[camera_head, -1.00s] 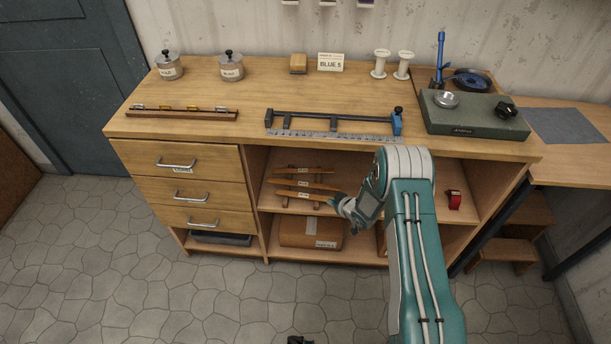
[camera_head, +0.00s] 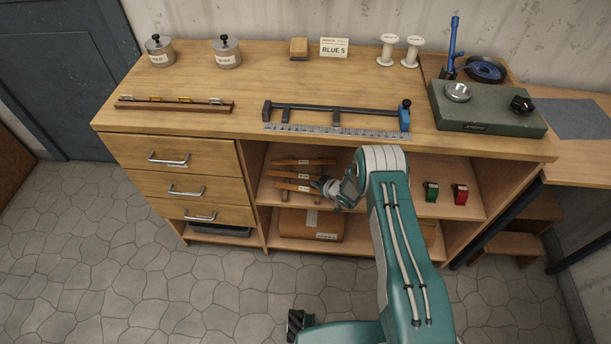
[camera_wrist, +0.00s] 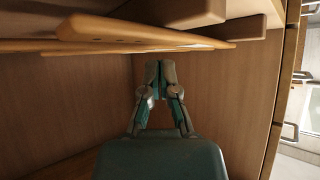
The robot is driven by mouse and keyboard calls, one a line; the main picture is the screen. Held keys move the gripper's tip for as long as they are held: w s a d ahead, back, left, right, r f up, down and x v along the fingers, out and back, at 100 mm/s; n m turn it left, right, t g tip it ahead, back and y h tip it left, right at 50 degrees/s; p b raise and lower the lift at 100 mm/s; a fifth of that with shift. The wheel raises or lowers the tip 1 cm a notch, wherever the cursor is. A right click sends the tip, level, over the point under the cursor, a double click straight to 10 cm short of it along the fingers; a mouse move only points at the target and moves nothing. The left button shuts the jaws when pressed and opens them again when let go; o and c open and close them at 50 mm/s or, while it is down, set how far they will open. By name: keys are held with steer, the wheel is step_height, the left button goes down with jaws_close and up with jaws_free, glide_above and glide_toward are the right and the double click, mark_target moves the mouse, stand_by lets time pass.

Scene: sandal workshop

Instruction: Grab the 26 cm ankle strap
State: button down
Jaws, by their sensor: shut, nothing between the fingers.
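Several thin tan straps with small white labels lie one behind another on a rack in the open shelf: a back strap (camera_head: 290,162), a middle strap (camera_head: 285,174) and a front strap (camera_head: 286,187). The labels are too small to read, so I cannot tell which strap is 26 cm. My gripper (camera_head: 321,186) is at the right end of the front strap. In the wrist view my gripper (camera_wrist: 160,64) is shut and empty, its fingertips close to the edge of a long strap (camera_wrist: 125,33). I cannot tell whether they touch it.
The workbench top (camera_head: 230,85) overhangs the shelf. A brown box (camera_head: 297,225) sits on the level below. A green item (camera_head: 431,192) and a red item (camera_head: 460,194) stand on the shelf to the right of my arm. Drawers (camera_head: 175,180) close off the left side.

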mark_target(303, 176)
steer(key=w+a, duration=0.3)
steer(key=w, duration=0.1)
steer(key=shift+a, duration=0.4)
steer(key=shift+w+a+f, duration=0.15)
steer(key=shift+w+a, duration=0.05)
steer(key=shift+f, duration=0.6)
steer(key=shift+s+d+f, duration=0.1)
